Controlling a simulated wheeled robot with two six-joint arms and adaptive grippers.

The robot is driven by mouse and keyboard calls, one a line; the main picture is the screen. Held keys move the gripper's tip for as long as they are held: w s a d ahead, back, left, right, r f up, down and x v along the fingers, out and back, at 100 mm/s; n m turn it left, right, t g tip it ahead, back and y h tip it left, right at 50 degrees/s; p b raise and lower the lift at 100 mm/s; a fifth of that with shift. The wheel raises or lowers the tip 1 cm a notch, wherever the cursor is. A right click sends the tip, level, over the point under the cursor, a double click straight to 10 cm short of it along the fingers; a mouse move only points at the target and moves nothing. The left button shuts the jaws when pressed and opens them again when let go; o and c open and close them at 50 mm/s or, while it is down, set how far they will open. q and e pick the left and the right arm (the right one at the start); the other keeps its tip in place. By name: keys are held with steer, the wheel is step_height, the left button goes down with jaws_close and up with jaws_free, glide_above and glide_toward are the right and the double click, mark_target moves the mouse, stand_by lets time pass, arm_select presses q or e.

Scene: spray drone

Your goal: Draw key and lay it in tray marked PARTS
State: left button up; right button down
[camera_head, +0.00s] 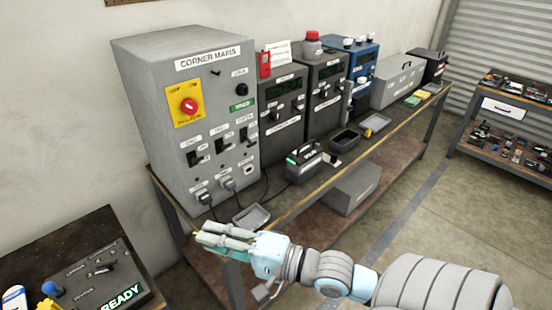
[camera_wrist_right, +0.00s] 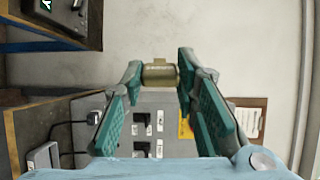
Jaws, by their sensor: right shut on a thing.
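My right gripper (camera_head: 208,238) is in front of the bench's near end, just left of a shallow grey tray (camera_head: 252,216). In the right wrist view, my right gripper (camera_wrist_right: 160,82) is shut on a small brass-coloured piece with faint lettering (camera_wrist_right: 160,72), which looks like the key. It sits crosswise between the fingertips; in the head view the fingers mostly hide it. The grey tray on the bench also shows in the wrist view (camera_wrist_right: 43,159); no PARTS mark can be read. My left gripper is in neither view.
The CORNER MAINS cabinet (camera_head: 222,105) stands behind the tray, with plugs and cables low on its front. A dark bin (camera_head: 345,141), another shallow tray (camera_head: 375,125) and a small black device (camera_head: 304,161) stand farther along the bench. A READY panel (camera_head: 97,275) is at lower left.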

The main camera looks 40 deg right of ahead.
steer(key=w+d+f+m+g+h+p, duration=0.1)
steer(key=w+d+f+m+g+h, duration=0.2)
steer(key=w+d+f, duration=0.75)
steer(key=w+d+f+m+h, duration=0.3)
steer(key=w+d+f+h, duration=0.35)
steer(key=d, duration=0.65)
steer(key=shift+g+y, duration=0.3)
steer(key=shift+y, duration=0.15)
steer(key=f+b, duration=0.8)
steer(key=shift+w+a+f, duration=0.1)
steer(key=shift+w+a, duration=0.05)
steer(key=shift+w, duration=0.2)
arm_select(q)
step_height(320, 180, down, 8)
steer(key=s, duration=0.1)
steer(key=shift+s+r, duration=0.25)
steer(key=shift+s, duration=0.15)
arm_select(e)
steer(key=c, duration=1.2)
jaws_free()
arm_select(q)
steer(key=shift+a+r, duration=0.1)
arm_select(e)
steer(key=shift+s, duration=0.1)
